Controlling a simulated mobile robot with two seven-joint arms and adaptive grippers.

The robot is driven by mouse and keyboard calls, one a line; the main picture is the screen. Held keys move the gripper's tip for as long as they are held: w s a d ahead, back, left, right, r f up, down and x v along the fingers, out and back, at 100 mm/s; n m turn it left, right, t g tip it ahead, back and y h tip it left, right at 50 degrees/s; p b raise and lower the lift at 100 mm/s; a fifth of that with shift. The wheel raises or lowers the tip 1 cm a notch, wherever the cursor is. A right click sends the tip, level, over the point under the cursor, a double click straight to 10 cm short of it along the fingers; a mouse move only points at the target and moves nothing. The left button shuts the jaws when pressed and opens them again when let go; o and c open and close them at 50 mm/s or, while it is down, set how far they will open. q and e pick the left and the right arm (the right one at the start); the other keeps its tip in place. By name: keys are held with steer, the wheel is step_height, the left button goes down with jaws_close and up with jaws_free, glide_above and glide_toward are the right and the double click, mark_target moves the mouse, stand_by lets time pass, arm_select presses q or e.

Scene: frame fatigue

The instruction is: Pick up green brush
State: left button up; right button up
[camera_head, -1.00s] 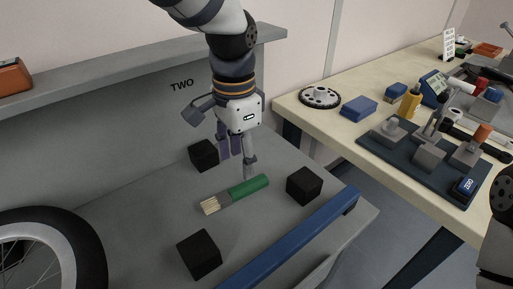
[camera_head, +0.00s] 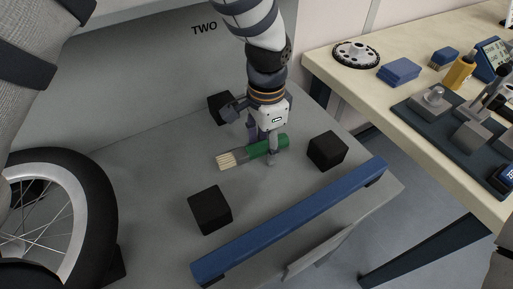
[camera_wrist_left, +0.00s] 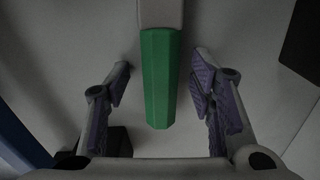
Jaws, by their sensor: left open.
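The green brush (camera_head: 235,158) lies on the grey bench, with pale bristles to the left and its green handle to the right. My left gripper (camera_head: 261,148) is down at the brush, with its fingers on either side of the handle. In the left wrist view the green handle (camera_wrist_left: 160,80) runs between the open fingers of the left gripper (camera_wrist_left: 160,98), with a gap on both sides. The handle's end points toward the palm. My right gripper is not in view.
Black blocks stand around the brush: one (camera_head: 210,209) in front, one (camera_head: 327,151) to the right and one (camera_head: 220,106) behind. A blue bar (camera_head: 290,222) runs along the bench front. A wheel (camera_head: 95,225) stands at left, and a tool table (camera_head: 345,85) at right.

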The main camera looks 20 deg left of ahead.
mark_target(265, 141)
arm_select(q)
steer(key=shift+r, duration=0.15)
jaws_close()
